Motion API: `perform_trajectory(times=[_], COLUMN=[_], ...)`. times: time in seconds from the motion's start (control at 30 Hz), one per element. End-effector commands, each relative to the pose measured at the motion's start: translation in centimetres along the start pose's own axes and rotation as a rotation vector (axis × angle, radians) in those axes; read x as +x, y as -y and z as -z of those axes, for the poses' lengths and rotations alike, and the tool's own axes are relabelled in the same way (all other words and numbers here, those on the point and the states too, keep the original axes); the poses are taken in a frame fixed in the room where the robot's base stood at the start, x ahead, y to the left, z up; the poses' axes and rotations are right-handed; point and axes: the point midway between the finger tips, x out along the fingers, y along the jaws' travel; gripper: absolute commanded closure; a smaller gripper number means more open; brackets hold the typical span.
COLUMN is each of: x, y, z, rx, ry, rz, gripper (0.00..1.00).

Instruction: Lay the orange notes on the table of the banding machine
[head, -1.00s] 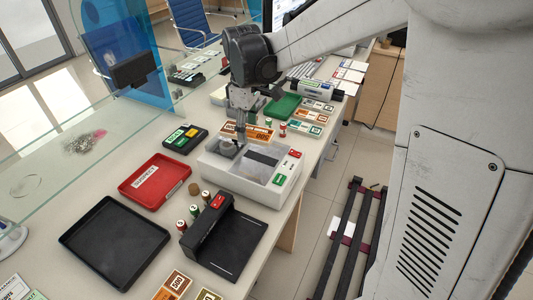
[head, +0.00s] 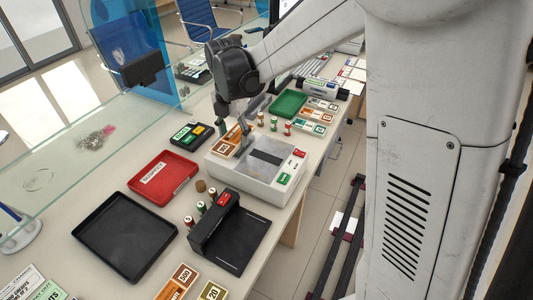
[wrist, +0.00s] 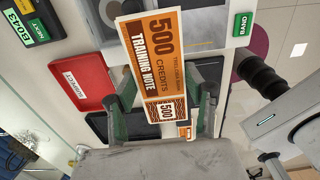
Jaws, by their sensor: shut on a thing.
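The orange notes (wrist: 155,55), printed "500 credits training note", lie between the two fingers of my gripper (wrist: 167,82) in the wrist view. My gripper is shut on them. In the head view my gripper (head: 242,128) is over the far left end of the white banding machine (head: 237,182), with the orange notes (head: 227,145) at that end. The machine's grey table (head: 257,172) has a dark band across it and bears no notes that I can see. Part of the machine shows at the top of the wrist view. Whether the notes touch the machine is unclear.
A red tray (head: 162,178), an empty black tray (head: 125,238) and a black device (head: 228,232) stand nearer. Coin rolls (head: 273,124) stand behind the machine, near a green tray (head: 289,103). Other note bundles (head: 177,283) lie at the front. A glass screen edges the counter.

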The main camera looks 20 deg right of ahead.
Motion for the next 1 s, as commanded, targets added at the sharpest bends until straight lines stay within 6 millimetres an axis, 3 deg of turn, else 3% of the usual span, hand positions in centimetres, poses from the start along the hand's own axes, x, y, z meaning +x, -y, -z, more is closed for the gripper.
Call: perform_trajectory(times=[0.3, 0.5, 0.77, 1.0], x=[3.8, 5.5, 6.8, 9.8], y=[4.2, 6.1, 6.7, 6.6], z=[-4.8, -7.0, -7.5, -7.5], rx=[0.007, 0.006, 0.004, 0.004], ry=[0.000, 0.000, 0.000, 0.000], rz=[0.000, 0.000, 0.000, 0.000], gripper=[0.80, 0.80, 0.80, 0.80])
